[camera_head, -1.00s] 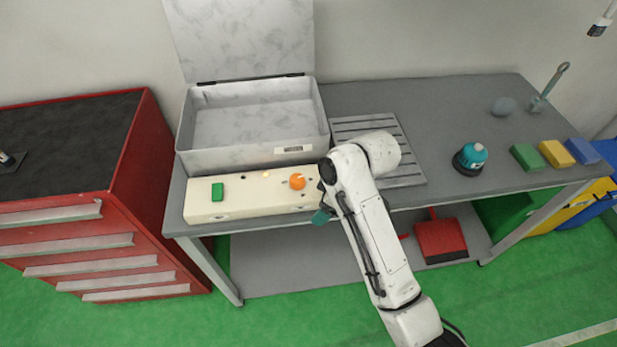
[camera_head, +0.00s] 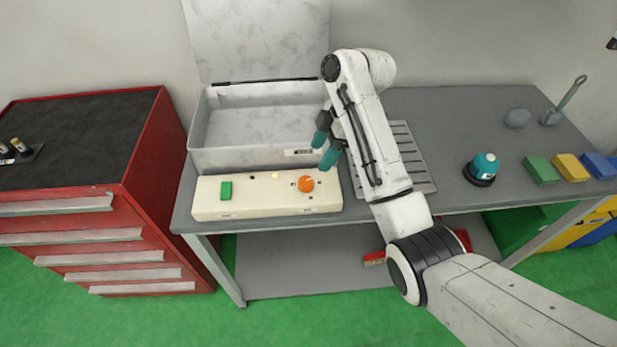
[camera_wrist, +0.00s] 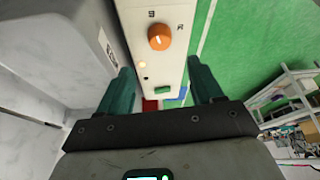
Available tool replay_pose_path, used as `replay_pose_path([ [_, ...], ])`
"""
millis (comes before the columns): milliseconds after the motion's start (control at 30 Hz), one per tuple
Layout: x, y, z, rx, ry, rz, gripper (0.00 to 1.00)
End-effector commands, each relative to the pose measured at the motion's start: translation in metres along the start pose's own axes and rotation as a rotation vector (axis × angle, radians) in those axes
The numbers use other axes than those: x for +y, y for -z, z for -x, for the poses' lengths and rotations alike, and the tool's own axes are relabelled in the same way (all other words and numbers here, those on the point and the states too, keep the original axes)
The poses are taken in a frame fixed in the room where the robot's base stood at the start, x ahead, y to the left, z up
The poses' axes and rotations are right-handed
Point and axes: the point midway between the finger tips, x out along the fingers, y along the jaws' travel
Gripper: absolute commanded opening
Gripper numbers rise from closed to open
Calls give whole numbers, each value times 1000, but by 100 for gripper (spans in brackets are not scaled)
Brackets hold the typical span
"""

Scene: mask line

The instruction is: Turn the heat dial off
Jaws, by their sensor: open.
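The heat dial is an orange round knob (camera_head: 306,184) on top of a cream control panel (camera_head: 262,208) at the front of the bench. In the wrist view the dial (camera_wrist: 159,37) has a pale pointer line and dark marks around it. A green button (camera_head: 226,190) and a small lit yellow lamp (camera_head: 274,175) are on the same panel. My gripper (camera_head: 323,152), with teal fingers, is open and empty, above and slightly behind the dial without touching it. In the wrist view the fingers (camera_wrist: 162,88) are spread apart, with the panel showing between them.
An open grey-white box (camera_head: 240,159) stands right behind the panel, its lid raised. A slatted grate (camera_head: 412,165) lies right of it, under my arm. A teal-topped object (camera_head: 484,168) and coloured blocks (camera_head: 541,170) are further right. A red drawer cabinet (camera_head: 150,150) is at left.

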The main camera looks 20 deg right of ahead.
Motion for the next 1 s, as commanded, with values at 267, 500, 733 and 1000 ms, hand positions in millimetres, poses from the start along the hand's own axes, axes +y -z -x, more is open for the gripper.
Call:
replay_pose_path([
  [267,-2,0,-51,-2,5,-2,66],
  [500,-1,0,-84,-1,3,-1,66],
  [733,-1,0,-95,-1,0,-2,66],
  [1000,-1,0,-95,-1,0,-2,61],
])
